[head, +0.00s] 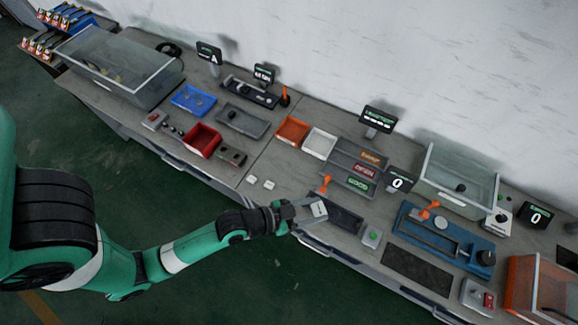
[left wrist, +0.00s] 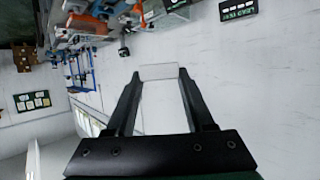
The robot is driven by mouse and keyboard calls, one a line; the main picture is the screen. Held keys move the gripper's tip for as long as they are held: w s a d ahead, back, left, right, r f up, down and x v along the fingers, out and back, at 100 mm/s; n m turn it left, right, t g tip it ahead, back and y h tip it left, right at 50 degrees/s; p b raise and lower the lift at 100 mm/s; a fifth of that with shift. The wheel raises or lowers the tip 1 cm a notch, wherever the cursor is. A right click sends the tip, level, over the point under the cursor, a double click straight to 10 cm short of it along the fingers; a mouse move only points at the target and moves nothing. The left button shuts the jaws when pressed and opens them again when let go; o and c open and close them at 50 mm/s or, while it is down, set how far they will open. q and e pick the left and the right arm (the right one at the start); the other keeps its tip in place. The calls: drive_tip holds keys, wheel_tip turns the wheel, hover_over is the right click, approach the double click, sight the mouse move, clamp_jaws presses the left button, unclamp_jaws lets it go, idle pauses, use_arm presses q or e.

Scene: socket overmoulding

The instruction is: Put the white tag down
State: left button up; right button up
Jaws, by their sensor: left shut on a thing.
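The white tag (head: 319,208) is held between the fingertips of my left gripper (head: 312,212), which is shut on it. In the left wrist view the white tag (left wrist: 159,72) shows as a pale block spanning the two dark fingers. In the head view the gripper appears over the bench's front edge, beside a dark tray (head: 338,217); its exact height above the bench is hard to tell. Two other small white pieces (head: 251,179) lie on the bench to the left of the gripper. My right gripper is not in view.
An orange-handled device (head: 325,184) stands just behind the gripper. Labelled trays (head: 357,185), an orange bin (head: 292,130) and a white bin (head: 319,144) are further back. A green-button box (head: 371,237) and a blue fixture (head: 440,240) are to the right. Bare bench (head: 285,185) shows left of the gripper.

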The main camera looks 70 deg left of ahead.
use_arm(q)
drive_tip(key=s+a+f+n+y+b, duration=0.2)
drive_tip(key=s+a+f+b, duration=0.3)
drive_tip(key=f+b, duration=0.3)
drive_tip(key=s+a+f+n+g+y+b, duration=0.1)
drive_tip(key=s+a+f+n+y+b, duration=0.2)
drive_tip(key=f+b, duration=0.6)
drive_tip(key=s+a+f+n+y+b, duration=0.2)
drive_tip(key=s+a+f+y+b, duration=0.1)
drive_tip(key=s+a+f+b, duration=0.4)
wheel_tip(320, 180, down, 2)
drive_tip(key=b, duration=0.3)
drive_tip(key=shift+f+g, duration=0.15)
drive_tip(key=shift+g, duration=0.25)
